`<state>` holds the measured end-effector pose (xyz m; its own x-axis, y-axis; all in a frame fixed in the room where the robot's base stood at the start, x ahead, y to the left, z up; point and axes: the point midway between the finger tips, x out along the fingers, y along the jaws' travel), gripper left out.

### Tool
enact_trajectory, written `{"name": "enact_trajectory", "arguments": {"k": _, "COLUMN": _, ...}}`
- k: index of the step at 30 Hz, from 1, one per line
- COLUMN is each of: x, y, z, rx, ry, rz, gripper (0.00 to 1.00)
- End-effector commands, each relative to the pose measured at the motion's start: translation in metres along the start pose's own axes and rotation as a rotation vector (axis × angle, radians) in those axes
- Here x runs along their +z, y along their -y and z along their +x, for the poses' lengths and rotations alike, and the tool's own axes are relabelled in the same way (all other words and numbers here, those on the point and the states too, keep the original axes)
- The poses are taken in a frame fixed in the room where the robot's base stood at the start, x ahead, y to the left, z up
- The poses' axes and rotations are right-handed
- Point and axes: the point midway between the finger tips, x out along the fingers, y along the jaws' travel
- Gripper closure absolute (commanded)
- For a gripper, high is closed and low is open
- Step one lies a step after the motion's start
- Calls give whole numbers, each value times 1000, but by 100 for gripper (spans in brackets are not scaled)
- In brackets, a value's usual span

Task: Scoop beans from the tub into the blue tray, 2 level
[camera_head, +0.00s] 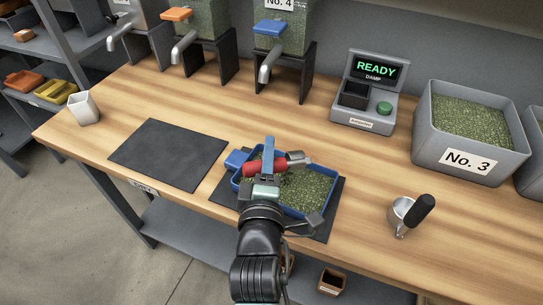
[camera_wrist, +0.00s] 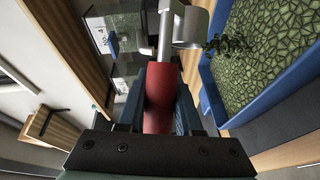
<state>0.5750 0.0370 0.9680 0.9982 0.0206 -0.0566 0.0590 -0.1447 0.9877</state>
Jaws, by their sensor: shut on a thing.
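My gripper (camera_head: 268,165) is shut on the red handle (camera_head: 250,168) of a metal scoop, above the blue tray (camera_head: 323,171). The scoop's metal bowl (camera_head: 296,159) points right in the head view. The wrist view shows the red handle (camera_wrist: 160,98) between the jaws and the bowl (camera_wrist: 190,25) tilted at the tray's side. A small clump of green beans (camera_wrist: 232,44) is loose beside the bowl, over the tray. Green beans (camera_head: 305,190) cover the tray's floor. The grey tub (camera_head: 463,162) labelled No. 3 holds many green beans. The bowl's inside is hidden.
A READY device (camera_head: 365,95) is behind. A dark mat (camera_head: 168,153) lies bare at left, near a white cup (camera_head: 83,107). Dispensers (camera_head: 278,40) line the back. Another tub is cut off at right.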

Motion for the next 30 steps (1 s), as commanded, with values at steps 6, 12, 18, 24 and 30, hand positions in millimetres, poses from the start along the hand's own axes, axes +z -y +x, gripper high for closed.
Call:
{"name": "enact_trajectory", "arguments": {"k": 6, "x": -3, "y": 11, "z": -1, "rx": 42, "ry": -2, "rz": -99, "gripper": 100}}
{"name": "enact_trajectory", "arguments": {"k": 12, "x": -6, "y": 18, "z": -3, "rx": 79, "ry": -2, "rz": -191, "gripper": 100}}
{"name": "enact_trajectory", "arguments": {"k": 18, "x": -9, "y": 26, "z": -4, "rx": 124, "ry": -2, "rz": -305, "gripper": 100}}
{"name": "enact_trajectory", "arguments": {"k": 24, "x": -11, "y": 34, "z": -5, "rx": 178, "ry": -1, "rz": -437, "gripper": 100}}
{"name": "enact_trajectory", "arguments": {"k": 30, "x": -13, "y": 39, "z": -5, "rx": 222, "ry": -1, "rz": -545, "gripper": 100}}
